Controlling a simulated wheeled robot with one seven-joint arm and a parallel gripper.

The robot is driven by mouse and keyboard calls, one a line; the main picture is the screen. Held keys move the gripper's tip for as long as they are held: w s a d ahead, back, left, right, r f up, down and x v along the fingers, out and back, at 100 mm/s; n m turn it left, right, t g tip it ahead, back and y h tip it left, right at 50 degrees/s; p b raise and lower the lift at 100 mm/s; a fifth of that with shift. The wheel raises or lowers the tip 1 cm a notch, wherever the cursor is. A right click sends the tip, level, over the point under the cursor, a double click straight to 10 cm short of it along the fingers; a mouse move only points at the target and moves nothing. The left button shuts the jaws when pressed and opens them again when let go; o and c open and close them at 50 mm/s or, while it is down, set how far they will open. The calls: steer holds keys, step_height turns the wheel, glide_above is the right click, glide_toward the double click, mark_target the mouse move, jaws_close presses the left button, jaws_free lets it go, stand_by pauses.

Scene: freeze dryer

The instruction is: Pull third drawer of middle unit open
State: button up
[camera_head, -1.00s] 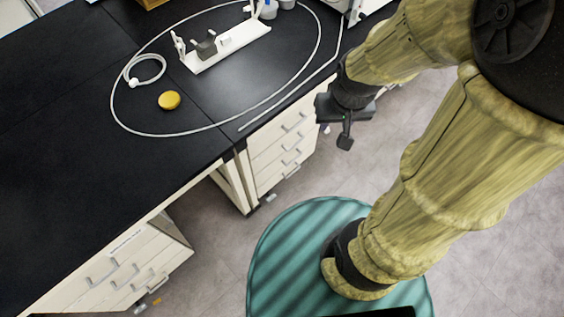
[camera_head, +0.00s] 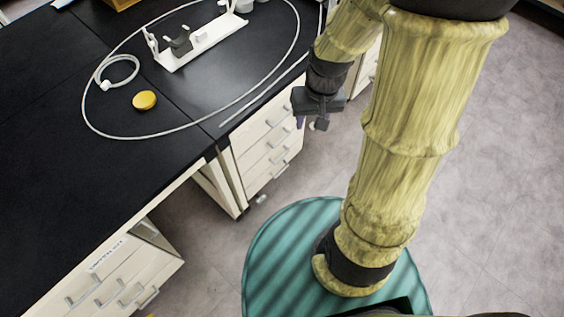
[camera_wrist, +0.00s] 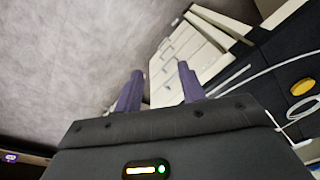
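The middle drawer unit (camera_head: 262,150) is white, with several stacked drawers and grey bar handles, under the black bench. Its drawers look closed in the head view. The third drawer cannot be singled out with certainty. My gripper (camera_head: 313,123) hangs to the right of the unit's upper drawers, apart from the handles as far as I can tell. In the wrist view, the two purple fingers of my gripper (camera_wrist: 160,88) stand apart with nothing between them. The drawer unit also shows beyond the fingers in the wrist view (camera_wrist: 190,55).
Another white drawer unit (camera_head: 120,278) stands at the lower left. The black bench top (camera_head: 100,190) carries a white cable loop, a yellow round lid (camera_head: 144,100) and a white stand (camera_head: 200,42). The grey floor (camera_head: 490,200) at right is clear.

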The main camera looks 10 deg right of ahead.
mark_target(283, 157)
steer(key=w+d+f+m+y+b, duration=0.1)
steer(key=w+f+y+b, duration=0.25)
steer(key=f+b, duration=0.85)
steer(key=w+d+f+g+y+b, duration=0.1)
steer(key=w+f+y+b, duration=0.35)
steer(key=f, duration=1.35)
steer(key=w+d+f+m+y+b, duration=0.15)
steer(key=w+f+b, duration=0.25)
steer(key=f+b, duration=0.8)
steer(key=w+d+f+m+t+y+b, duration=0.1)
steer(key=w+d+f+t+b, duration=0.1)
steer(key=f, duration=0.6)
steer(key=w+d+f+m+t+y+b, duration=0.1)
steer(key=w+d+f+t+y+b, duration=0.1)
steer(key=d+f+t+b, duration=0.2)
steer(key=w+d+f+m+t+y+b, duration=0.1)
steer(key=w+d+f+t+y+b, duration=0.1)
steer(key=f+b, duration=0.6)
step_height(283, 157, down, 4)
steer(key=shift+w+d+f+t, duration=0.1)
steer(key=shift+w+d+t, duration=0.05)
steer(key=shift+d+t, duration=0.7)
steer(key=shift+m, duration=0.25)
steer(key=b+x, duration=0.7)
steer(key=x, duration=1)
steer(key=shift+a+f, duration=0.15)
steer(key=shift+a, duration=0.05)
